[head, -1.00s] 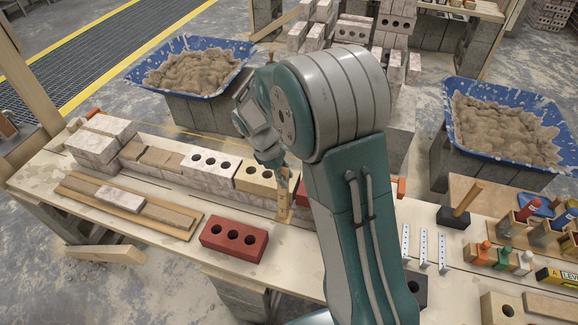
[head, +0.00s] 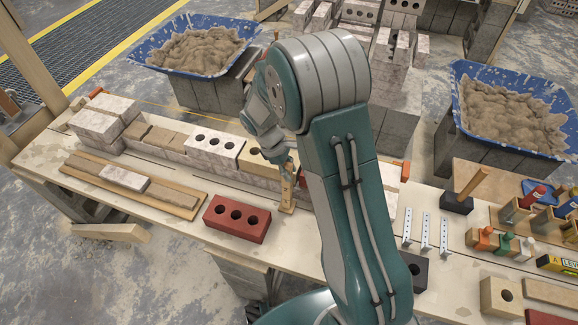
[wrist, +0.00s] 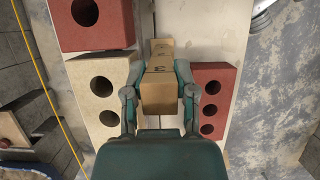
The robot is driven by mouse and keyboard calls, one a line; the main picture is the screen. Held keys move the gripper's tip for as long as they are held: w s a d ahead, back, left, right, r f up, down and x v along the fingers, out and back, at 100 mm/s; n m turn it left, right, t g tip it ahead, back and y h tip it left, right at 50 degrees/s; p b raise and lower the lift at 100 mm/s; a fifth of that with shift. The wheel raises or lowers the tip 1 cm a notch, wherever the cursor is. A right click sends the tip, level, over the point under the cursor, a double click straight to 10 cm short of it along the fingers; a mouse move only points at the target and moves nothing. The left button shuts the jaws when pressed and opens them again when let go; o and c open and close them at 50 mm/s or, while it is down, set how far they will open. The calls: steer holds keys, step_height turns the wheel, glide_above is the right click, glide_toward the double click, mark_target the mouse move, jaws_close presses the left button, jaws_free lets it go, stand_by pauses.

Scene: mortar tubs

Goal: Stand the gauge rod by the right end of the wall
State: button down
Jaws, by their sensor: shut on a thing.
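The gauge rod (head: 287,192) is a short light-wood piece with dark marks. It stands about upright on the bench in front of the wall (head: 213,150), near its right end. In the wrist view the rod (wrist: 158,90) sits between the fingers of my gripper (wrist: 160,100), which is shut on it. My gripper (head: 287,168) also shows in the head view, at the rod's upper part. The wall's cream holed brick (wrist: 105,90) and a red end brick (wrist: 95,22) lie left of the rod. My arm hides part of the wall's right end.
A loose red brick (head: 237,218) lies just in front of the rod. A wooden board with brick pieces (head: 125,180) lies at left. Metal strips (head: 425,230), a wooden-handled tool (head: 462,200) and bottles (head: 500,245) are at right. Blue mortar tubs (head: 196,45) (head: 512,110) stand behind.

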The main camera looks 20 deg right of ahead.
steer(key=shift+a, duration=0.2)
steer(key=shift+d+f, duration=0.15)
steer(key=shift+f, duration=0.2)
stand_by(0.4)
steer(key=shift+c, duration=1.7)
jaws_free()
